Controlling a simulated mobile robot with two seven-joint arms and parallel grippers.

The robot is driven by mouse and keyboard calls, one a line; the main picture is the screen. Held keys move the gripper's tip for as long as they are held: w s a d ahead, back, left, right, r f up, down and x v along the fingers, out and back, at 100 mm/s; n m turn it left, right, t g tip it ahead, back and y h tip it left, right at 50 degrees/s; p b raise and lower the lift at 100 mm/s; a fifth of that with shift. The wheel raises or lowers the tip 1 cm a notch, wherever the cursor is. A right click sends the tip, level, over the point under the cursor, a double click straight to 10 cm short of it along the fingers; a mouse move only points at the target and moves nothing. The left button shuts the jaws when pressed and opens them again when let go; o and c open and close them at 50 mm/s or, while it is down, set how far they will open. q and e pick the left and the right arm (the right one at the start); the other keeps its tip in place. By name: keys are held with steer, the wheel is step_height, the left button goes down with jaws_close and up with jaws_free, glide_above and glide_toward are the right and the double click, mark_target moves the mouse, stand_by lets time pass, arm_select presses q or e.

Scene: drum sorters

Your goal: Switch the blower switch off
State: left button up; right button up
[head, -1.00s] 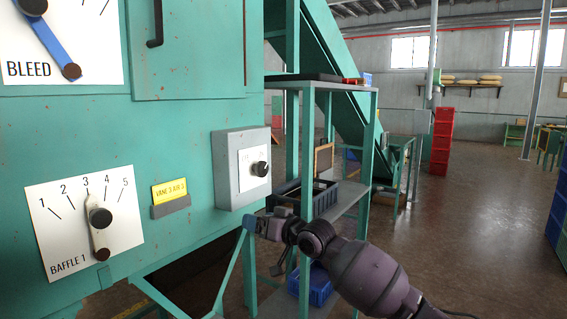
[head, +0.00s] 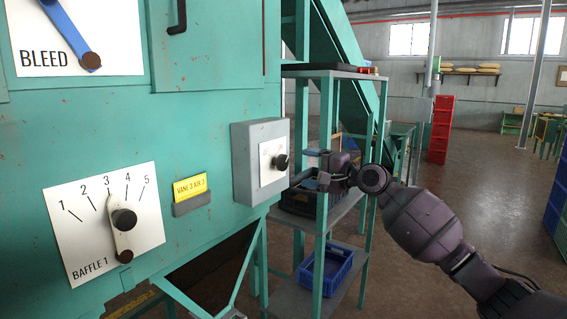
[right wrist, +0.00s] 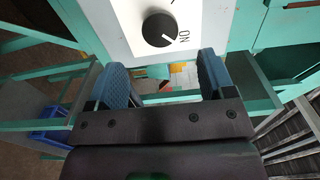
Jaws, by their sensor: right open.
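The blower switch is a black round knob (head: 281,161) on the white plate of a grey box (head: 243,165), fixed to the green machine. In the right wrist view the knob (right wrist: 160,29) has a pale pointer mark turned toward the word ON at its right. My right gripper (head: 300,181) is open and empty, close to the box, just right of and below the knob. In the right wrist view its two blue-padded fingers (right wrist: 165,78) stand apart, with the knob beyond them and between their lines, not touched. My left gripper is not in view.
A baffle dial (head: 123,219) and a blue bleed lever (head: 68,30) are on the machine panel at left. A green shelf rack (head: 325,125) with a blue crate (head: 325,268) stands behind my right gripper. Open floor lies to the right.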

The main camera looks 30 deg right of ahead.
mark_target(285, 163)
steer(key=p+x, duration=0.1)
steer(key=x, duration=0.6)
steer(key=shift+w+a, duration=0.1)
steer(key=shift+w, duration=0.25)
steer(key=shift+w+a, duration=0.2)
steer(key=shift+w, duration=0.3)
steer(key=c, duration=0.9)
